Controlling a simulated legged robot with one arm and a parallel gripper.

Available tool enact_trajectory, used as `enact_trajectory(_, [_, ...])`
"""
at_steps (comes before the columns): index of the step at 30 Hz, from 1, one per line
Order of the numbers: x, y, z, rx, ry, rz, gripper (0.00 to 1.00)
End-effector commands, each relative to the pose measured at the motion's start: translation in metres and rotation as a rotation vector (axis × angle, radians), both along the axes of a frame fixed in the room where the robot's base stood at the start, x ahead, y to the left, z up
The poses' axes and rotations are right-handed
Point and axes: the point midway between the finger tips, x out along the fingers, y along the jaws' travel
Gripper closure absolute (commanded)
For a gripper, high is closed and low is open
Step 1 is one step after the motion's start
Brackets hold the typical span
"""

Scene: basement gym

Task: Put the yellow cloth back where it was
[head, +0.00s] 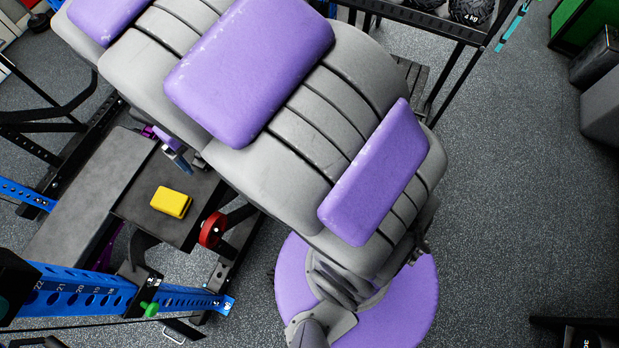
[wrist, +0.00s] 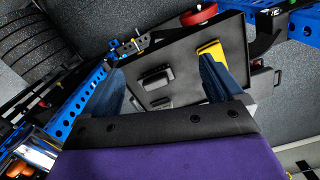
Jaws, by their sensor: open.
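The yellow cloth (head: 171,202) is a small folded block lying on the dark flat pad (head: 185,228) of a gym bench, left of centre in the head view. It also shows in the wrist view (wrist: 212,50), beyond the tip of my right-hand blue finger, which hides part of it. My gripper (wrist: 162,78) is open, its two blue fingers spread wide above the dark pad, with no cloth between them. In the head view my arm hides most of the gripper; only a blue and purple bit (head: 174,155) shows above the cloth.
A blue numbered rack upright (head: 85,292) stands at lower left. A red round weight or knob (head: 213,230) sits right of the cloth. Two small dark blocks (wrist: 155,80) lie on the pad. Dumbbell-like weights (head: 470,10) stand on a rack at top.

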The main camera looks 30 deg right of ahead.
Motion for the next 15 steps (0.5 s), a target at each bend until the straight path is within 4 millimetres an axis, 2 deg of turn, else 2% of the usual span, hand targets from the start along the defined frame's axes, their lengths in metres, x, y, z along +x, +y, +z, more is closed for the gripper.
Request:
enact_trajectory(3, [-0.032,-0.033,0.021,-0.002,0.014,-0.074,0.06])
enact_trajectory(6, [-0.062,-0.056,0.034,-0.002,0.027,-0.126,0.06])
enact_trajectory(12, [-0.129,-0.096,0.049,0.002,0.062,-0.214,0.06])
enact_trajectory(15, [-0.16,-0.109,0.052,-0.001,0.079,-0.249,0.06])
